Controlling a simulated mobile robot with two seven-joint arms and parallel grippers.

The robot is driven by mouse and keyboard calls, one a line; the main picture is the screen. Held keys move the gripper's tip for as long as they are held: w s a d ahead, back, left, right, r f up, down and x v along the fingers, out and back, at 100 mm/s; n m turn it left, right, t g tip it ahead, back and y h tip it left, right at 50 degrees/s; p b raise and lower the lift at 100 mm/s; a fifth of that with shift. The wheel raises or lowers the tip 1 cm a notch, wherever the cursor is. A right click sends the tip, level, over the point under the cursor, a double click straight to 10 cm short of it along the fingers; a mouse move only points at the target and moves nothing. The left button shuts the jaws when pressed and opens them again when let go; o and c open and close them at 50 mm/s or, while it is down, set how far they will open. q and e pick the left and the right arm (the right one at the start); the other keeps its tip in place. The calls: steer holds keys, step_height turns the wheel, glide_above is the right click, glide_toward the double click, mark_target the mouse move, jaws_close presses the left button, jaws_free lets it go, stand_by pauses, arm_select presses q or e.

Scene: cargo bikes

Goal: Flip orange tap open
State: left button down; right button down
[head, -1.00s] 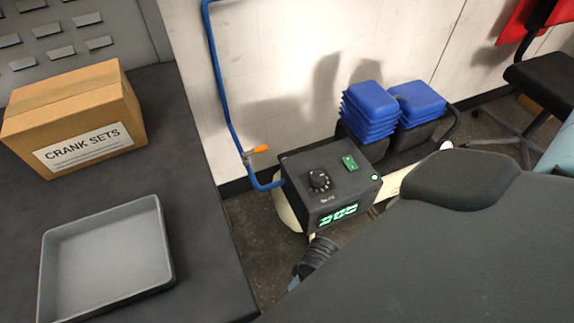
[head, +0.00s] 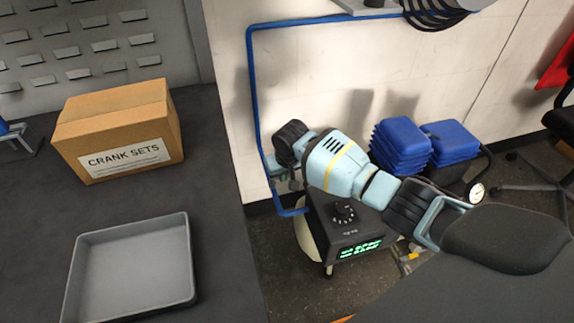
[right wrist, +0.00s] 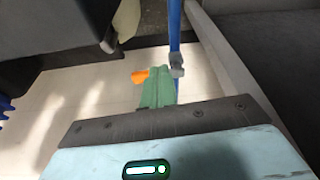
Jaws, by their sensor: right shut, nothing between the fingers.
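The orange tap (right wrist: 140,76) shows in the right wrist view as a small orange handle beside the blue pipe (right wrist: 175,32). It sticks out to the left, crosswise to the pipe. A grey fitting (right wrist: 177,70) sits on the pipe to its right. The green fingers of my right gripper (right wrist: 157,90) are shut and empty, with their tips close beside the handle; I cannot tell whether they touch it. In the head view my right gripper (head: 284,180) is at the blue pipe (head: 254,100), and my arm hides the tap. My left gripper is not in view.
A black control box (head: 355,232) with a dial and green display stands below my right arm. Stacked blue crates (head: 400,148) are behind it. On the dark bench at left are a cardboard box (head: 120,130) and a grey tray (head: 135,265).

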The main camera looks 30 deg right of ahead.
steer(key=w+d+r+m, duration=0.1)
steer(key=w+d+r, duration=0.3)
steer(key=r, duration=0.3)
steer(key=shift+w+t+h, duration=0.3)
steer(key=shift+w, duration=0.4)
steer(key=a+b+x, duration=0.1)
steer(key=b+x, duration=0.6)
steer(key=x, duration=0.3)
steer(key=s+p, duration=0.3)
steer(key=s, duration=0.1)
steer(key=shift+p, duration=0.35)
